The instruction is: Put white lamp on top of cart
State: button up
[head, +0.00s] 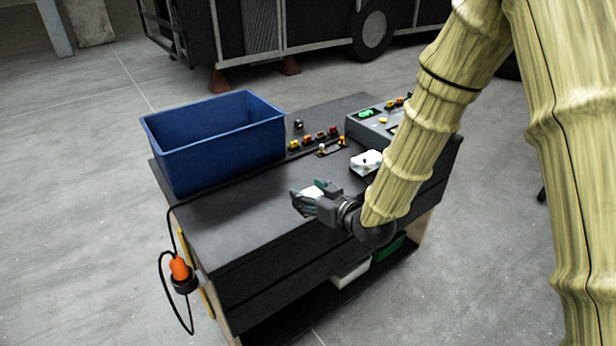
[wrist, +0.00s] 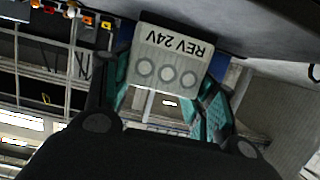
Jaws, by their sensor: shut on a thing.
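My gripper (head: 318,202) is over the front part of the cart's dark top (head: 235,225) in the head view. It is shut on the white lamp (head: 312,192), of which only a small pale part shows there. In the wrist view the white lamp (wrist: 168,60) sits between the teal fingers of my gripper (wrist: 165,95). Its face shows three round spots and the upside-down label "REV 24V". The dark cart top (wrist: 225,25) runs along the top of this view, close to the lamp. I cannot tell whether they touch.
A blue bin (head: 215,140) stands on the cart's left rear. A grey control box (head: 375,125), small coloured knobs (head: 315,140) and another white piece (head: 366,162) are on the right. An orange handset (head: 180,268) hangs at the left side. The front left top is clear.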

jog(key=w, duration=0.3)
jog(key=w+p, duration=0.1)
jog(key=w, duration=0.2)
jog(key=w+p, duration=0.1)
jog(key=w, duration=0.3)
jog(key=shift+a+f, duration=0.35)
jog(key=shift+a, duration=0.05)
jog(key=shift+f+p, duration=0.55)
jog(key=shift+f, duration=1.3)
jog(key=shift+s, duration=0.1)
jog(key=shift+f, duration=0.15)
jog(key=o, duration=1.1)
jog(key=shift+c, duration=0.2)
